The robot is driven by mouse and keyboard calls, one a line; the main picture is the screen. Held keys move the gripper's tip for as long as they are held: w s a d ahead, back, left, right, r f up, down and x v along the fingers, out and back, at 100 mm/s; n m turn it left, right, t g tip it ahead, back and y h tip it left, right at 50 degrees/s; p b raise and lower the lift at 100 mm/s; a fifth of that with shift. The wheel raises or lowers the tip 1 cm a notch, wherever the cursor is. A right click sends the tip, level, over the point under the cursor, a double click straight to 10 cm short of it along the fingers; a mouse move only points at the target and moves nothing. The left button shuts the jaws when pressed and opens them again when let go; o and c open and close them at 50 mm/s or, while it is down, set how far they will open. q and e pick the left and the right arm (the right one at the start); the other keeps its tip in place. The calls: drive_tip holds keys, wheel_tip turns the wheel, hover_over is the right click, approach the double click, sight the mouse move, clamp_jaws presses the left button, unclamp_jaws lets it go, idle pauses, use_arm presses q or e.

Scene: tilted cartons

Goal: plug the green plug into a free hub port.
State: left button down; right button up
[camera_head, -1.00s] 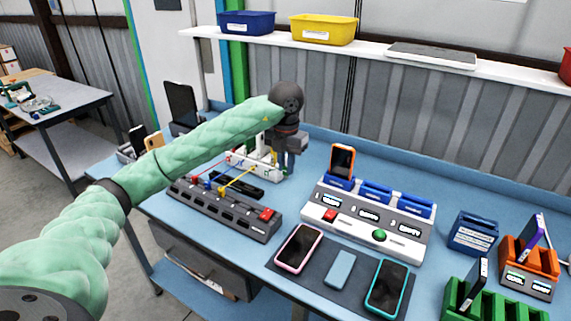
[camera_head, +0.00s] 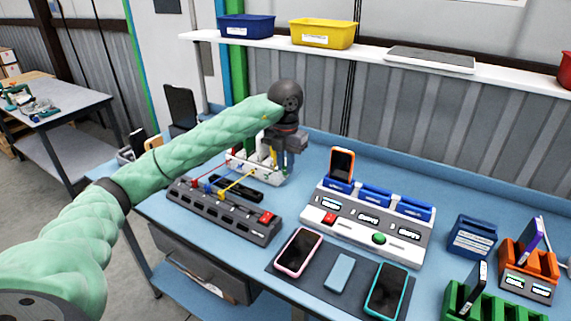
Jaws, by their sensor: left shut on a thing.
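A dark hub strip (camera_head: 222,211) with a row of ports and a red switch lies at the left of the blue bench. Red, blue and yellow plugs with cables sit in some ports at its far side. A white cable holder (camera_head: 240,169) stands behind it. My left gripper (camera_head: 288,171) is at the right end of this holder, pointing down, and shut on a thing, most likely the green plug. The fingers and the small size hide most of that plug. The gripper is behind the hub strip and apart from it. My right gripper is out of view.
A white charging dock (camera_head: 370,222) with blue slots and an orange phone stands to the right. Phones lie on a dark mat (camera_head: 322,291) in front. Orange and green racks (camera_head: 525,278) are at far right. A wall shelf (camera_head: 375,54) with bins runs above.

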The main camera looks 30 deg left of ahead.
sight(285, 166)
use_arm(q)
drive_tip(key=shift+r+p, duration=0.4)
drive_tip(key=shift+r, duration=1.1)
drive_tip(key=shift+f+b, duration=2.55)
drive_tip(key=shift+f, duration=0.9)
drive_tip(key=s+a+b, duration=0.5)
drive_tip(key=s+a, duration=0.3)
drive_tip(key=a, duration=0.4)
drive_tip(key=shift+s+a, duration=0.2)
